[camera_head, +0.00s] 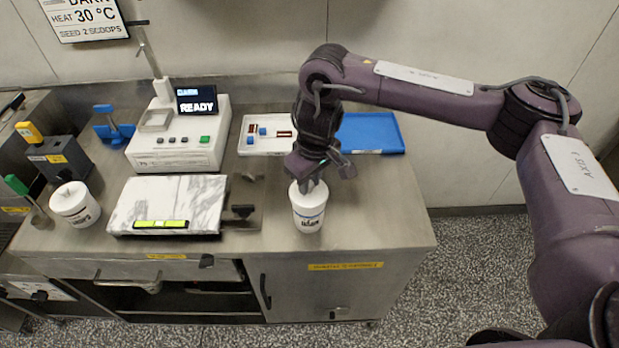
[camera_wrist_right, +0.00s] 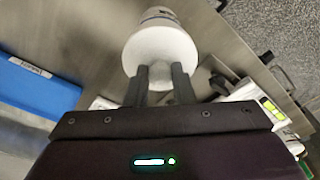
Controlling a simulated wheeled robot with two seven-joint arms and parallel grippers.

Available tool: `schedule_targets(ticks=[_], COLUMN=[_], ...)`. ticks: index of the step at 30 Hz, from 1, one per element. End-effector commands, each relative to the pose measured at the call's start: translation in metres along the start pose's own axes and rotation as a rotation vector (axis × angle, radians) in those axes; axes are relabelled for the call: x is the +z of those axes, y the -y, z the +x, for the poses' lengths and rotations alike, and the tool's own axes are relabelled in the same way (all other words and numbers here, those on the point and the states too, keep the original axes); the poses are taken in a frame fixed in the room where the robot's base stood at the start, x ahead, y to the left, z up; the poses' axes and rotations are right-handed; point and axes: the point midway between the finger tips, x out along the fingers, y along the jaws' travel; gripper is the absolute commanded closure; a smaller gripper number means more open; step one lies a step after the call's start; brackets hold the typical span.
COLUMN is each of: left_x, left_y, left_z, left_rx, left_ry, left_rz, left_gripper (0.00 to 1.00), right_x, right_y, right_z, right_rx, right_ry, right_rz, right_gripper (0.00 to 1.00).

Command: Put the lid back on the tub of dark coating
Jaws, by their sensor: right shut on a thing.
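My right gripper (camera_head: 309,184) points down at a white tub (camera_head: 308,216) near the right end of the steel counter. It is shut on a white round lid (camera_wrist_right: 160,47), gripped between the fingertips (camera_wrist_right: 160,72) in the right wrist view. The lid is at the mouth of this tub; I cannot tell whether it is fully seated. The tub's dark label (camera_wrist_right: 158,13) shows past the lid, but its word is too small to read surely. The tub's contents are hidden. My left gripper is not in view.
Another white tub (camera_head: 76,206) stands at the counter's left. A marble slab (camera_head: 167,197) and a white machine reading READY (camera_head: 178,150) lie between. Behind my gripper are a white tray (camera_head: 262,148) with small pieces and a blue tray (camera_head: 375,130). The counter's right end is clear.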

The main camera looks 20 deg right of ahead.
Motion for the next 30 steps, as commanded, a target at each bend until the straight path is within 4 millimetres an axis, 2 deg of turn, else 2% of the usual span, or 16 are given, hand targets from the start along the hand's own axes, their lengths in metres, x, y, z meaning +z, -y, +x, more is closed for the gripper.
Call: schedule_targets(ticks=[30], left_x=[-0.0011], left_y=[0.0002], left_z=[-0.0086], left_rx=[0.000], left_ry=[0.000], left_rz=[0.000], left_gripper=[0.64], right_x=[-0.0002], right_y=[0.0001], right_z=[0.0012], right_rx=[0.000], right_ry=[-0.001], right_rz=[0.001], right_gripper=[0.99])
